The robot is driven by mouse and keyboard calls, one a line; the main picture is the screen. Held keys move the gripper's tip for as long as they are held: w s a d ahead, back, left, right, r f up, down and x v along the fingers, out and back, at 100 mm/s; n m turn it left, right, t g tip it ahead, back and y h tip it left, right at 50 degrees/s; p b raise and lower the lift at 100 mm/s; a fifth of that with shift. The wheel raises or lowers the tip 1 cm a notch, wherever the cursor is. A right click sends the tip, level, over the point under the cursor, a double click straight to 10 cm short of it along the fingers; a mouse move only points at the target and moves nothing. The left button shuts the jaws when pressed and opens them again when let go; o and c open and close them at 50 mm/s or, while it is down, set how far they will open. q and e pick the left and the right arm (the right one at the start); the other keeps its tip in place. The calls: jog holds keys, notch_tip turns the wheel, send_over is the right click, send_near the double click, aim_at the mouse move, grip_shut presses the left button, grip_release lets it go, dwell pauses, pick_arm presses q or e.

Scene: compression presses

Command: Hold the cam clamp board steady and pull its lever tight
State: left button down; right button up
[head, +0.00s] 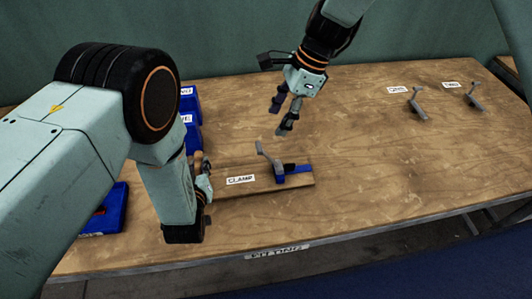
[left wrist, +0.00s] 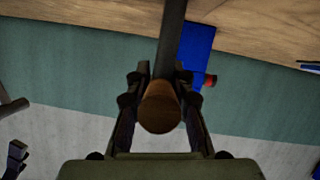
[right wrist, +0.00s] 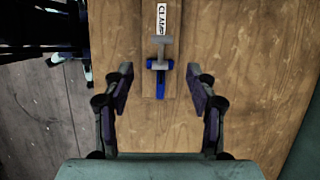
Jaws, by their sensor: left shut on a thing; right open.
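The cam clamp board (head: 262,187) lies flat on the table with a "CLAMP" label, a grey lever (head: 264,150) and a blue part (head: 280,176). In the head view the lever stands up, tilted left. In the right wrist view the board (right wrist: 150,88) runs upward between my fingertips. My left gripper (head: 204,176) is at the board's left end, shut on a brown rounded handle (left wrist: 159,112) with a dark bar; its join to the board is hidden. My right gripper (head: 281,116) is open and empty, above and behind the lever, apart from it.
Blue bins (head: 188,100) stand behind my left arm, and another blue object (head: 108,212) lies at the table's left. Two labelled levers (head: 417,105) (head: 473,96) are at the back right. The table (head: 390,170) right of the board is clear.

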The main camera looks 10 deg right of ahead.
aim_at(260, 146)
jog(key=shift+a+x, duration=0.15)
jog(key=shift+x, duration=2.7)
jog(key=shift+a+x, duration=0.15)
jog(key=shift+x, duration=2.75)
jog(key=shift+w+r, duration=0.15)
jog(key=shift+w, duration=0.05)
grip_shut()
